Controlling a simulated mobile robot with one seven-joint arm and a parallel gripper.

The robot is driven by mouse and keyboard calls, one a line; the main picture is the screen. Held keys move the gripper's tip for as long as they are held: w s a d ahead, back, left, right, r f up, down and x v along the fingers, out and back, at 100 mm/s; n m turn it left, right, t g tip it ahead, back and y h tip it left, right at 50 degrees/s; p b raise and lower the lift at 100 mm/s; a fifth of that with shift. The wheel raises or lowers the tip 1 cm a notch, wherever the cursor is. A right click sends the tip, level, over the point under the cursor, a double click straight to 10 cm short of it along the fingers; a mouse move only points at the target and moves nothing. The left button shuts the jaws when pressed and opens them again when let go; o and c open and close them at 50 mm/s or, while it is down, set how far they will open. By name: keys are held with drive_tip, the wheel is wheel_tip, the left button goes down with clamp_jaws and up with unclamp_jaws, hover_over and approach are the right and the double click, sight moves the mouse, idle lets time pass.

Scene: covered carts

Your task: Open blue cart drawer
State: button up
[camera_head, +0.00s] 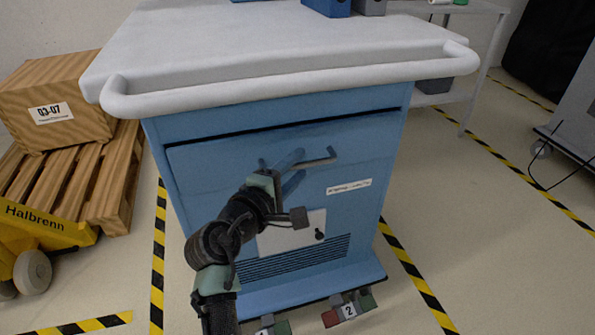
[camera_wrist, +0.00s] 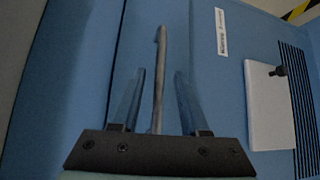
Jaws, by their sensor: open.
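The blue cart (camera_head: 190,165) stands in front of me with a white top and a white push rail. Its drawer front (camera_head: 230,150) looks closed, with a dark gap along its upper edge. A grey bar handle (camera_head: 318,162) sits on the drawer front; it also shows in the wrist view (camera_wrist: 160,70). My gripper (camera_head: 280,165) is at the drawer front, by the handle's left part. In the wrist view my gripper (camera_wrist: 158,95) is open, with the handle between its two fingers and a gap on both sides. Part of the handle is hidden behind my gripper in the head view.
The white push rail (camera_head: 300,84) juts out above the drawer. A wooden crate (camera_head: 60,100) on a pallet (camera_head: 90,185) and a yellow pallet jack (camera_head: 35,230) stand at left. Floor to the right is clear, with striped tape (camera_head: 415,275).

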drive_tip(key=shift+w+d, duration=0.2)
drive_tip(key=shift+w, duration=0.1)
clamp_jaws()
idle(1.3)
